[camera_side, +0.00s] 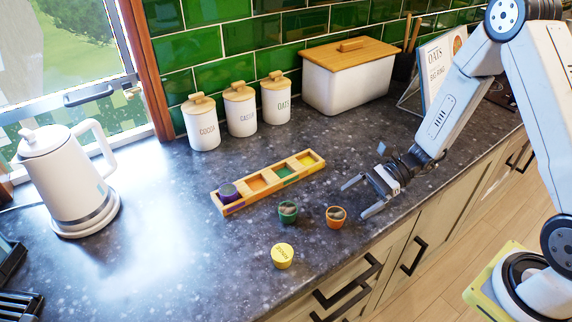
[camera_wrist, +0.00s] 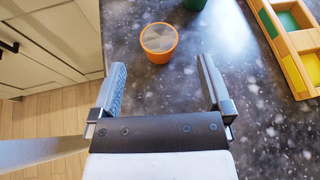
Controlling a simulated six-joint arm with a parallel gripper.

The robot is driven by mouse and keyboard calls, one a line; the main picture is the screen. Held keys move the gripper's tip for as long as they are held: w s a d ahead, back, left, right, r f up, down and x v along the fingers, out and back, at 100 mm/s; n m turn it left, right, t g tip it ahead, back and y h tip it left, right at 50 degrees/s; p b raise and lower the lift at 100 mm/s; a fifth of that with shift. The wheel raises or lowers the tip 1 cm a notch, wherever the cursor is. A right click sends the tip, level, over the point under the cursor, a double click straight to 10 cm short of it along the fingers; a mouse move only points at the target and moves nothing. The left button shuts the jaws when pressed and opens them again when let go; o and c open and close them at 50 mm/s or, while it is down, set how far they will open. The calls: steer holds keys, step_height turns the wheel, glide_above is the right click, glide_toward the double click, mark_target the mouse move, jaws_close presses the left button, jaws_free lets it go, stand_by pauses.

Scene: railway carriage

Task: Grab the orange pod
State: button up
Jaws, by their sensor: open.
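The orange pod (camera_side: 336,216) stands upright on the dark counter near its front edge. In the wrist view the orange pod (camera_wrist: 159,40) lies ahead of the fingertips, roughly midway between them. My gripper (camera_side: 357,198) is to the right of the pod in the side view, with its fingers apart and nothing between them. It also shows open and empty in the wrist view (camera_wrist: 161,72).
A green pod (camera_side: 288,211) stands just left of the orange one, and a yellow pod (camera_side: 282,256) is nearer the front. A wooden tray (camera_side: 217,203) with coloured compartments lies behind; a purple pod (camera_side: 228,192) is in its left compartment. A white kettle (camera_side: 65,180) stands left.

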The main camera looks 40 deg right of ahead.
mark_target(340, 212)
steer(key=shift+a, duration=0.15)
steer(key=shift+f+x, duration=0.2)
steer(key=shift+x, duration=2.3)
steer(key=c, duration=1.3)
steer(key=shift+r, duration=0.1)
steer(key=shift+r, duration=4.95)
